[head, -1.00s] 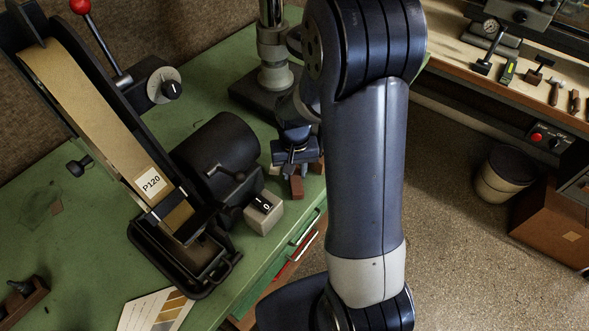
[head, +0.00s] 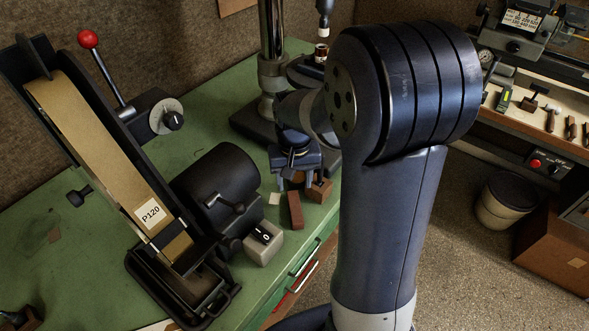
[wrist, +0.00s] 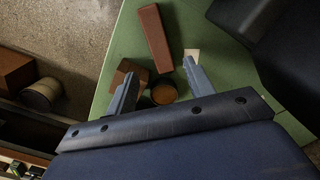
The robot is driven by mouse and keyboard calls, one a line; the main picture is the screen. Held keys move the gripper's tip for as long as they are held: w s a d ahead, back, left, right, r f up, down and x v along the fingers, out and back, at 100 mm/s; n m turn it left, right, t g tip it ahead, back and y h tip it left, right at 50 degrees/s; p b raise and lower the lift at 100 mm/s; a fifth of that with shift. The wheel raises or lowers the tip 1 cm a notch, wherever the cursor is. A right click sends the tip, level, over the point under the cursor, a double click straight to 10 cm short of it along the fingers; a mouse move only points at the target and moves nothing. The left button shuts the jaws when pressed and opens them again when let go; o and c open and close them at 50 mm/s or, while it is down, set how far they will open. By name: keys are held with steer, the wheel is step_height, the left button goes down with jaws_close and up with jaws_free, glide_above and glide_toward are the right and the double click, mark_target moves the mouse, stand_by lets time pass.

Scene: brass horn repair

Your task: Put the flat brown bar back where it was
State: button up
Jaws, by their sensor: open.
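The flat brown bar (head: 295,210) lies on the green bench near its front edge, beside the switch box. In the wrist view the bar (wrist: 155,38) lies beyond my fingertips, apart from them. My gripper (head: 296,183) points down over the bench, just behind the bar. In the wrist view my gripper (wrist: 161,67) is open with nothing held between its fingers. A brown block (wrist: 131,77) sits by one finger, and a round piece with an orange-brown top (wrist: 163,93) shows between the fingers. The block (head: 320,190) is partly hidden by my gripper in the head view.
A belt sander (head: 105,150) with a black drum housing (head: 218,180) and a pale switch box (head: 263,243) stands left of the bar. A small cream square (head: 274,198) lies beside the bar. A metal column (head: 272,45) rises behind. The floor lies beyond the bench edge.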

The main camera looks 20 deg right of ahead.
step_height(320, 180, up, 4)
steer(key=shift+r, duration=0.1)
